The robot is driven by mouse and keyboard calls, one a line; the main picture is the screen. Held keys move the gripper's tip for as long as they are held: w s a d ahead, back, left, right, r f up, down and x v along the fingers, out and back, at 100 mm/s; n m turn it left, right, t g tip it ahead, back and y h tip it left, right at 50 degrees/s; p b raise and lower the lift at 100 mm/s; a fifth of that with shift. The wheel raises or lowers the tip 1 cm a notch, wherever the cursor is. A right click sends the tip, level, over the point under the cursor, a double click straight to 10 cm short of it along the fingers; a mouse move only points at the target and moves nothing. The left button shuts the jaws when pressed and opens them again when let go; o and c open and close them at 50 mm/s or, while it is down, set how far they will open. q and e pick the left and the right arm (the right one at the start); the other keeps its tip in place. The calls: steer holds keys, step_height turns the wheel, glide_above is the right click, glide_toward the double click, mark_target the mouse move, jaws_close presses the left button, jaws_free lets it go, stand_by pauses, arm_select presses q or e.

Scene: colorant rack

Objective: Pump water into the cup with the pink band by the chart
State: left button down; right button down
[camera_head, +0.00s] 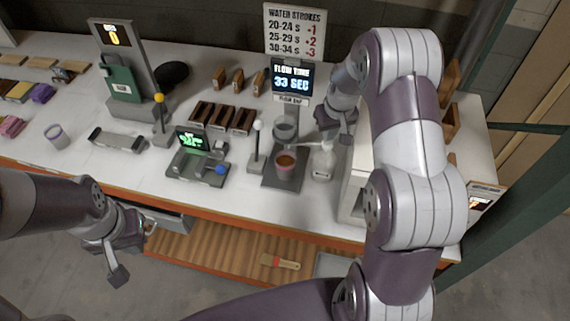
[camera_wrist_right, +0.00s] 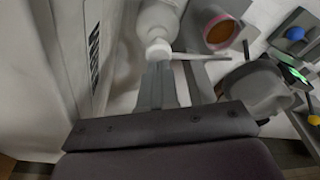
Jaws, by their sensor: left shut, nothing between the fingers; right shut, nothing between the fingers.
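The cup with the pink band (camera_head: 285,171) stands on the dark base of the flow station and holds orange-brown liquid; it also shows in the right wrist view (camera_wrist_right: 218,32). A white pump bottle (camera_head: 322,166) stands just right of it, its spout toward the cup in the right wrist view (camera_wrist_right: 158,45). The chart (camera_head: 294,32) reads 20-24 S 1, 25-29 S 2, 30-34 S 3. The display (camera_head: 291,78) reads flow time 33 SEC. My right gripper (camera_head: 336,140) is shut and empty, near the bottle's top. My left gripper (camera_head: 118,272) is shut and empty, off the table's front.
A grey holder (camera_head: 285,130) is above the cup. A scale with a green screen (camera_head: 192,140) and a yellow-knobbed lever (camera_head: 159,100) stand to the left. A white box (camera_head: 352,195) is close right of the bottle. A brush (camera_head: 280,262) lies on the lower shelf.

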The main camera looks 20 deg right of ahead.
steer(key=shift+r, duration=0.1)
step_height(320, 180, up, 6)
steer(key=p, duration=0.4)
steer(key=shift+p, duration=0.3)
